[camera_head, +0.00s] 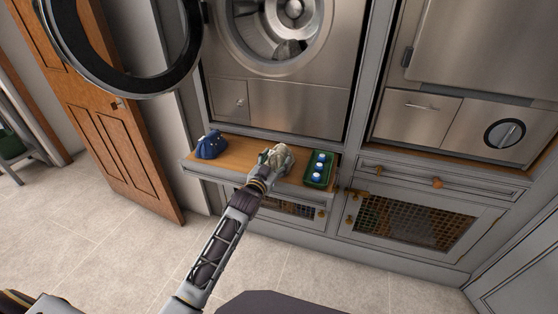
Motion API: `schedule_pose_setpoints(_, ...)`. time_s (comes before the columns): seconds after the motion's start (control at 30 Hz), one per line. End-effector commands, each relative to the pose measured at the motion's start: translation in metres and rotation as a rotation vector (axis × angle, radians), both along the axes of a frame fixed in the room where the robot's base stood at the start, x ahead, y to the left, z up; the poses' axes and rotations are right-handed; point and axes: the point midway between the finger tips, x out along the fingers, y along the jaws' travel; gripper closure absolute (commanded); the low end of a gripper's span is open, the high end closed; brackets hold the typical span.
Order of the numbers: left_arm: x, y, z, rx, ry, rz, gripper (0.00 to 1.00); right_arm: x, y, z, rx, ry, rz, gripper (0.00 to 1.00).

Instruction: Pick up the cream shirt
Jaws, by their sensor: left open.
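A small cream bundle (271,153), which looks like the cream shirt, sits on the wooden pull-out shelf (240,153) below the washing machine. My left gripper (276,159) is open at the bundle, and its fingers overlap it in the picture. I cannot tell whether they touch the cloth. The gripper hides part of the bundle. My right gripper is not in view.
A dark blue cloth item (210,146) lies at the shelf's left end. A green tray (319,182) with several white and blue items stands to the right. The washer's round door (183,82) hangs open at upper left; something grey (289,49) lies in its drum (262,30).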

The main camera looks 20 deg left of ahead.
Motion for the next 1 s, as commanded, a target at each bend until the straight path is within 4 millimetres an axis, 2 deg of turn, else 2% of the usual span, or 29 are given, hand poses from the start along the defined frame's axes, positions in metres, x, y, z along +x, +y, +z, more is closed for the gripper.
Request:
schedule_pose_setpoints(0.3, 0.021, -0.003, 0.0, -0.001, -0.001, 0.0, 0.36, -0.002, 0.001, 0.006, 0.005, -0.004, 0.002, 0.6)
schedule_pose_setpoints(0.57, 0.024, -0.003, 0.0, -0.001, -0.001, 0.0, 0.36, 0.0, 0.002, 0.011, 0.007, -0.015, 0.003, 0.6)
schedule_pose_setpoints(0.87, 0.023, -0.003, 0.0, 0.0, -0.001, 0.0, 0.36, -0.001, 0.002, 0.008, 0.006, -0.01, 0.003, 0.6)
schedule_pose_setpoints(1.0, 0.023, -0.003, 0.0, 0.0, 0.0, 0.0, 0.53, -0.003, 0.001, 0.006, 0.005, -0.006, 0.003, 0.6)
